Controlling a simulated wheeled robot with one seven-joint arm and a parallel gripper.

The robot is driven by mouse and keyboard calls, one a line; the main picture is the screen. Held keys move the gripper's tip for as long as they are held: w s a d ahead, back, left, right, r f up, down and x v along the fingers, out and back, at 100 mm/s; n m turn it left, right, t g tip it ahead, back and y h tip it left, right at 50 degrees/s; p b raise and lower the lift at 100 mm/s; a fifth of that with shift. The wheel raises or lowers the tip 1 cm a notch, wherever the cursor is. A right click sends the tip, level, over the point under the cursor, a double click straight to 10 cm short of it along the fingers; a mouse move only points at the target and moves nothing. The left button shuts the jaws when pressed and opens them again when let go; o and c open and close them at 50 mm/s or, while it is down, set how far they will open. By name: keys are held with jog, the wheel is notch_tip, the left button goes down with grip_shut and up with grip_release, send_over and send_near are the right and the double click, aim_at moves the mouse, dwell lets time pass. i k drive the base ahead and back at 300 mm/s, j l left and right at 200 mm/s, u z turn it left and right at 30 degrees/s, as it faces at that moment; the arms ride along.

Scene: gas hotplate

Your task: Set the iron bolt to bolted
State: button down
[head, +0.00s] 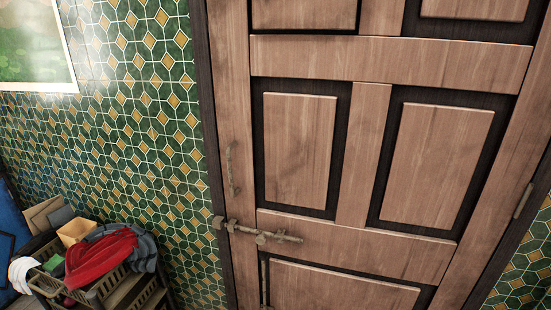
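The iron bolt (265,235) is a brownish metal bar fixed across the lower left part of a wooden panelled door (352,150). It lies roughly level, tilted slightly in the picture, with small knobs or brackets along it. Its left end comes close to a small metal piece (218,222) at the dark door frame. I cannot tell from here whether the bar enters that piece. My gripper is not in view.
A curved handle (231,170) sits on the door's left stile above the bolt. A basket stand (100,285) with red and grey cloth stands at lower left. Green and gold tiled wall (150,130) lies left of the door. A hinge (523,201) shows at right.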

aim_at(261, 239)
jog(key=i+j+u, duration=0.3)
jog(key=j, duration=0.2)
jog(key=i+j+u, duration=0.3)
jog(key=i, duration=0.2)
jog(key=j, duration=0.1)
